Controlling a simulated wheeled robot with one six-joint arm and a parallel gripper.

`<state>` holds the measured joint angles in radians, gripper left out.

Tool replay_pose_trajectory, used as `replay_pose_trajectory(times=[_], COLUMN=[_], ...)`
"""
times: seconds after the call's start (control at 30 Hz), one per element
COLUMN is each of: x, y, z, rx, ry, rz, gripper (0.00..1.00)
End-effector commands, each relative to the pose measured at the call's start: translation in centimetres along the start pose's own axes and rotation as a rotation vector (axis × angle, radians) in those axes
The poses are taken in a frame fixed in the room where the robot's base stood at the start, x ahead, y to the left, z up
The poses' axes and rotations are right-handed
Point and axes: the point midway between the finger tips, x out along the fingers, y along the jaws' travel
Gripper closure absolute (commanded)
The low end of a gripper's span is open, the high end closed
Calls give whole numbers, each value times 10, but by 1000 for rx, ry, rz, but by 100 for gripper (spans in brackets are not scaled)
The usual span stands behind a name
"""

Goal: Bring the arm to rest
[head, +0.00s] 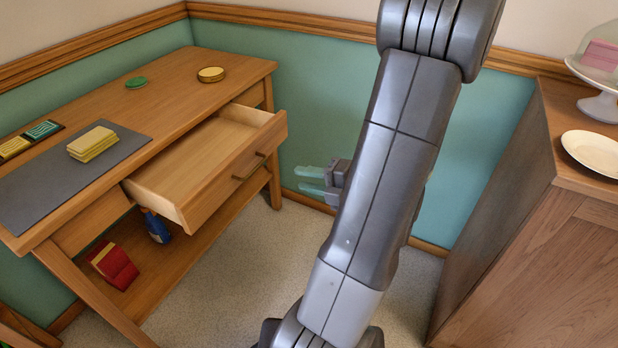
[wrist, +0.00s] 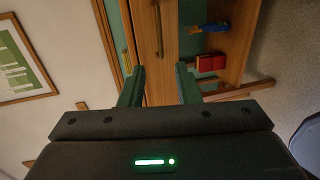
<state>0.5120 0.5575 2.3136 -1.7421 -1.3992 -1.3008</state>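My arm stands upright in the middle of the head view. My gripper (head: 310,180) pokes out to the left behind it, its green-tipped fingers pointing toward the wooden desk (head: 190,72). The fingers are apart with nothing between them. In the wrist view my gripper (wrist: 160,88) shows the same two green fingers spread, with the desk's drawer front beyond the gap. The desk drawer (head: 200,165) is pulled out and looks empty. My gripper is apart from the drawer, to its right in the head view.
A grey mat (head: 110,165) with a yellow stack (head: 92,143) lies on the desk. A red object (head: 113,265) and a blue one (head: 156,226) are on the lower shelf. A wooden cabinet (head: 520,230) with a plate (head: 592,152) stands at right. Carpet between is clear.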

Motion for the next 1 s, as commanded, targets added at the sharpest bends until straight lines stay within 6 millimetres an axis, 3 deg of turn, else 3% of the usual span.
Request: replay_pose_trajectory(times=[0.37, 1.0], x=[5, 65], y=[0, -1], z=[0, -1], rx=[-1, -1], ry=[3, 4], rz=[0, 1], gripper=[70, 70])
